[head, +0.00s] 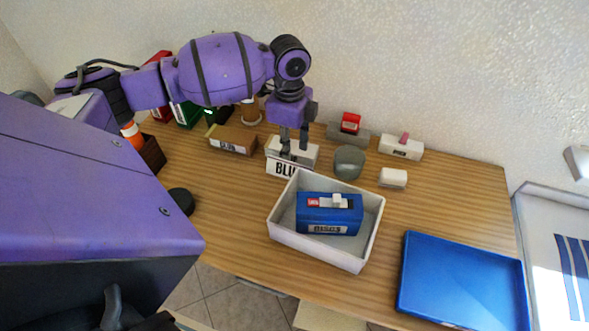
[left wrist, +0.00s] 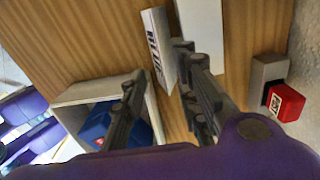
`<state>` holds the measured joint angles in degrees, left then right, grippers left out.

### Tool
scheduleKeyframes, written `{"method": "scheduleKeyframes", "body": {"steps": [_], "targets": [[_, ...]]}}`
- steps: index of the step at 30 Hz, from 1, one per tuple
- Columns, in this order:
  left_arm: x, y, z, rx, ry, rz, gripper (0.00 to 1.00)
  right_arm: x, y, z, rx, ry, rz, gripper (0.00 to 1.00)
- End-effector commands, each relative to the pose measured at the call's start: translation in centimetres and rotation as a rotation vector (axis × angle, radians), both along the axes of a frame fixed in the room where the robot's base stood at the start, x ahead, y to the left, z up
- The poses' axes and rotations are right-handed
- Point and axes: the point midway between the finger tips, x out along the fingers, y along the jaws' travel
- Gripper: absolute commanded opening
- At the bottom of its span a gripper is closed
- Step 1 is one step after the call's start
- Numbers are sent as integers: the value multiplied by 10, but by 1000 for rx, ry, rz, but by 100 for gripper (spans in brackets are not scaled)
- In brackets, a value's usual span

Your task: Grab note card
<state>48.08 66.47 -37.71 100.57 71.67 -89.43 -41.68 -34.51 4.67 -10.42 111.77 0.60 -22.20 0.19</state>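The white note card (head: 284,169) with dark print starting "BLU" stands in front of a white block (head: 305,152) on the wooden table. In the left wrist view the card (left wrist: 156,40) is tilted, with the white block (left wrist: 203,40) beside it. My left gripper (head: 293,148) points down over the card and block. In the left wrist view its two fingers (left wrist: 162,65) are spread apart, with the card's near end in line with the gap. I cannot tell whether a finger touches the card. My right gripper is not in view.
A white bin (head: 277,229) holding a blue labelled box (head: 328,220) stands just in front. A blue tray (head: 460,283) lies at right. A grey rounded object (head: 348,162), a small white block (head: 393,178) and a red-topped grey block (head: 349,132) are close by.

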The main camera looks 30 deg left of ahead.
Motion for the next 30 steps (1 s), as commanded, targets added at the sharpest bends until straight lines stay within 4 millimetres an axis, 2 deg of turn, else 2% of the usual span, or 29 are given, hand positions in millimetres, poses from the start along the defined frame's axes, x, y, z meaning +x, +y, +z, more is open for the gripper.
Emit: {"method": "scheduleKeyframes", "body": {"steps": [11,18,25,26,30], "targets": [[0,1,-37,-2,2,-6,28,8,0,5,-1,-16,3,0],[1,3,-72,-3,0,-6,28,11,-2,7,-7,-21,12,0],[1,3,-76,-2,-1,-7,28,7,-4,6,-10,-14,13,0],[1,3,-76,-2,-1,-7,27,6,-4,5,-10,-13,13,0],[1,3,-76,-3,-2,-6,9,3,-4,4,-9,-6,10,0]]}}
